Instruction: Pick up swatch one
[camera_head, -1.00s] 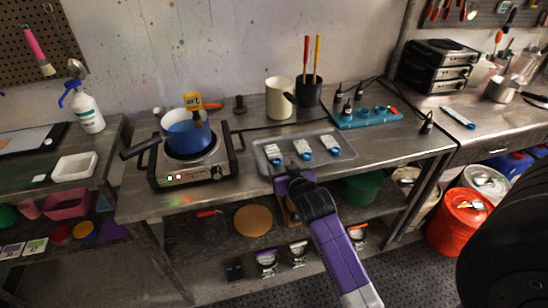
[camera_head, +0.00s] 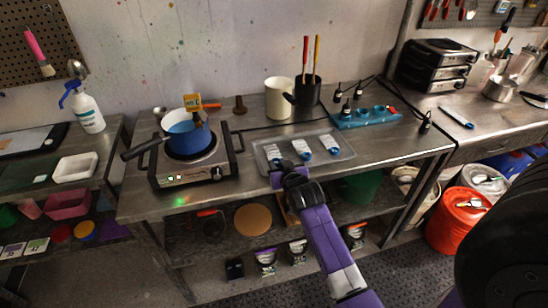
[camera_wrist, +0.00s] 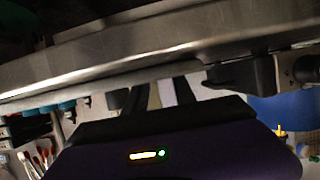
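Three white swatches with blue ends lie in a row in a shallow grey tray (camera_head: 346,152) on the steel bench: a left one (camera_head: 272,152), a middle one (camera_head: 301,147) and a right one (camera_head: 328,141). Their numbers are too small to read. My gripper (camera_head: 279,168) is at the tray's front edge, just in front of the left swatch. In the wrist view its two dark fingers (camera_wrist: 160,97) stand apart, with a pale strip showing between them. The bench edge hides part of that view, and I see no swatch held.
A hot plate (camera_head: 195,172) with a blue pot (camera_head: 188,139) stands left of the tray. A cream canister (camera_head: 279,100), a black tool holder (camera_head: 308,92) and a teal rack (camera_head: 362,119) stand behind it. The bench's front edge is close under my gripper.

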